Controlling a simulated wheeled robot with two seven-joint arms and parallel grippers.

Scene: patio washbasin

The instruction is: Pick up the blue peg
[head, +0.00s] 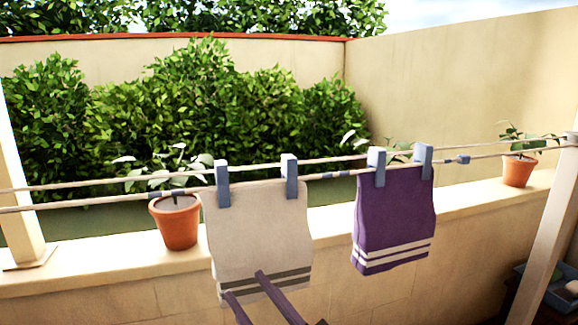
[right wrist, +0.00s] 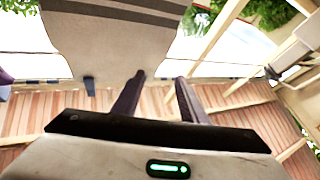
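Several blue-grey pegs hang on the washing line. Two pegs, a left one (head: 223,185) and a right one (head: 291,178), clip a beige towel (head: 255,225). Two more, one left (head: 379,168) and one right (head: 424,160), clip a purple towel (head: 395,215). My right gripper (head: 243,284) is open and empty, low in front of the beige towel and below its pegs. In the right wrist view its fingers (right wrist: 160,78) stand apart near the striped towel (right wrist: 110,30), and one peg (right wrist: 89,86) shows left of them. My left gripper is not in view.
Two ropes (head: 100,198) cross the view. Behind them a low wall (head: 120,272) carries a left potted plant (head: 178,222) and a right one (head: 517,170). A post (head: 550,235) and a blue container (head: 556,297) are at the right.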

